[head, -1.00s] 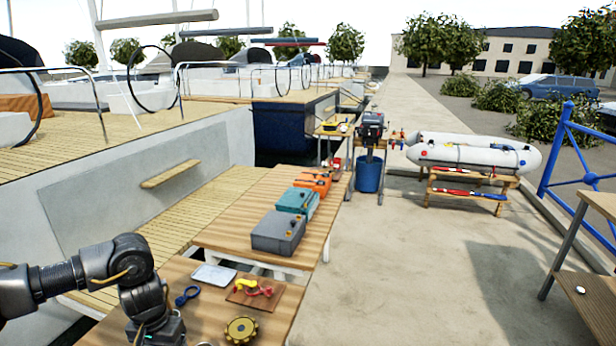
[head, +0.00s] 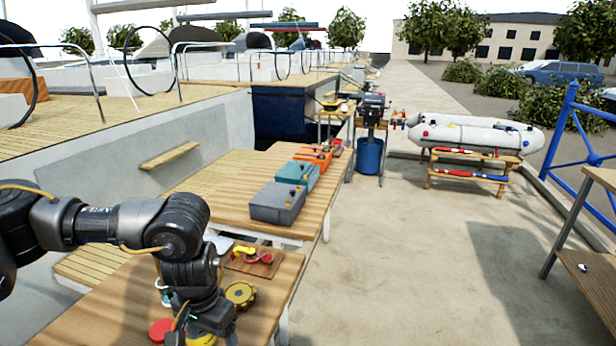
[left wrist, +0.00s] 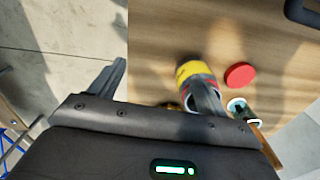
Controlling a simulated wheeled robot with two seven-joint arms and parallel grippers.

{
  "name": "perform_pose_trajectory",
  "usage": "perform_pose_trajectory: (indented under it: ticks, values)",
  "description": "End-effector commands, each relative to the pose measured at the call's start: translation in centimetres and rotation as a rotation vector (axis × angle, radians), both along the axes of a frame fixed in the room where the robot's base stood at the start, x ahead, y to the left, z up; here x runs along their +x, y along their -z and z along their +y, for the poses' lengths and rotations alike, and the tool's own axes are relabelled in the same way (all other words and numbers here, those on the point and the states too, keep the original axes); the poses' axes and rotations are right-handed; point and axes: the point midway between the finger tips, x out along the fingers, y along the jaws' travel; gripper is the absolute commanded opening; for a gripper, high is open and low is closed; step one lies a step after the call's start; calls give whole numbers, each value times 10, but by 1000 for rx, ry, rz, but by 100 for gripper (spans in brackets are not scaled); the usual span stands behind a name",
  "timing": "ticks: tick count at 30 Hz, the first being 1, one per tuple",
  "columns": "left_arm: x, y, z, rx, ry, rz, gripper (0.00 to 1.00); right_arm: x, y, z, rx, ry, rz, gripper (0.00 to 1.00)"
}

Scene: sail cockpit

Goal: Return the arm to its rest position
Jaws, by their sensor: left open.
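My left arm comes in from the left in the head view, bent downward over the near wooden table (head: 120,300). My left gripper (left wrist: 158,80) is open, with its two fingers wide apart in the left wrist view. A yellow, red and dark can-like object (left wrist: 192,70) shows at the right finger, which partly covers it. I cannot tell whether they touch. A red disc (left wrist: 240,75) lies on the table just beyond; in the head view it sits beside the gripper (head: 161,330). My right gripper is not in view.
A gold toothed wheel (head: 240,295) and a board with red and yellow fittings (head: 262,260) lie right of my arm. A grey box (head: 278,203), teal box (head: 298,174) and orange box (head: 313,156) stand on the farther table.

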Motion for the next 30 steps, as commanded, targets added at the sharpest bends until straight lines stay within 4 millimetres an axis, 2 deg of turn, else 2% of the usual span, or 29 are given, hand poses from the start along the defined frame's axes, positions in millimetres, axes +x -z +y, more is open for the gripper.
perform_pose_trajectory:
  ticks: [1,6,12,30]
  values:
    - [1,12,-7,1,29,-1,76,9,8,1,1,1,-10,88]
    - [2,21,-26,1,114,-2,76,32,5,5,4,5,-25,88]
    - [1,27,-41,0,185,-1,76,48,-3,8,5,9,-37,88]
    - [1,28,-48,-1,217,0,76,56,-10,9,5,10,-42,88]
